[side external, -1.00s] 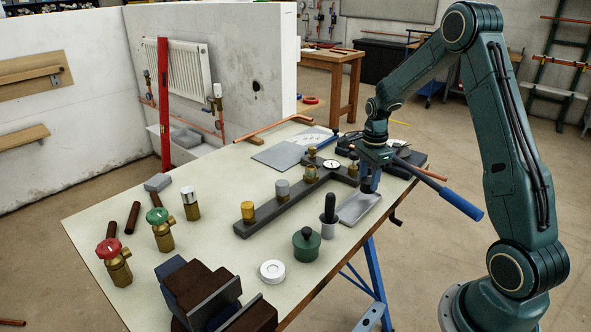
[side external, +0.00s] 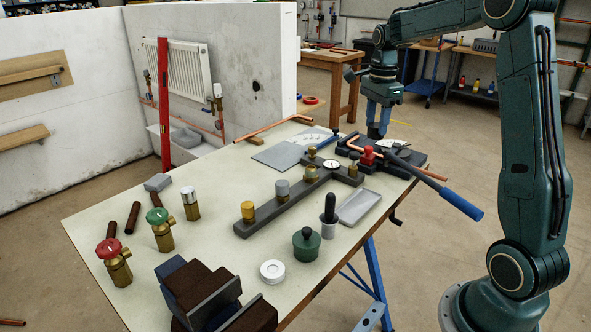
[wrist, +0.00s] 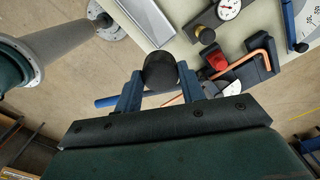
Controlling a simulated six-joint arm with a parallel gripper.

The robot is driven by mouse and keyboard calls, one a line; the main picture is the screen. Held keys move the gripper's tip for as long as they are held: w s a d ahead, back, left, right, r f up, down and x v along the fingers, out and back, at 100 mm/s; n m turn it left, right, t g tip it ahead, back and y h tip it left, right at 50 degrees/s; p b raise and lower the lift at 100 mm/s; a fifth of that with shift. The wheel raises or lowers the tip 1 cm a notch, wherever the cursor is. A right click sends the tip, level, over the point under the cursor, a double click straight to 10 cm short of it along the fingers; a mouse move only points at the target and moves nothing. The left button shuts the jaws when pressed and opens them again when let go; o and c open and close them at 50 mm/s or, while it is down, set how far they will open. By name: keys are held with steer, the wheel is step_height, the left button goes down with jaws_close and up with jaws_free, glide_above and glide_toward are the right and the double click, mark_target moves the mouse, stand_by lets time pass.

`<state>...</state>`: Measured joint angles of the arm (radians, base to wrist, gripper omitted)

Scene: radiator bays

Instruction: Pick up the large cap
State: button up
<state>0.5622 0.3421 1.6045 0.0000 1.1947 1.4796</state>
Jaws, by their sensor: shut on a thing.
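The large cap (wrist: 160,70) is a dark, round piece between my blue fingers in the wrist view. My gripper (wrist: 161,76) is shut on it, with one finger against each side. In the side view my gripper (side external: 378,132) points down, raised near the far right end of the bench. The cap cannot be made out clearly there. A shallow grey tray (side external: 359,206) lies on the bench nearer the camera and looks empty. It also shows at the top of the wrist view (wrist: 150,17).
Near my gripper are a pipe bender with a blue handle (side external: 462,205), a red block (side external: 368,157) and a copper pipe (side external: 345,140). A dark manifold bar (side external: 268,221) with several caps and a gauge crosses the bench. Valves (side external: 161,232) stand at the left.

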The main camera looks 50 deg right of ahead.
steer(key=shift+r, duration=0.2)
stand_by(0.5)
steer(key=shift+w+f, duration=0.1)
steer(key=shift+w, duration=0.25)
steer(key=w+a+f, duration=0.2)
steer(key=w+f, duration=0.2)
steer(key=w, duration=0.5)
glide_toward(310, 167)
steer(key=shift+s+r, duration=0.1)
steer(key=shift+f, duration=2.25)
steer(key=shift+f, duration=1.1)
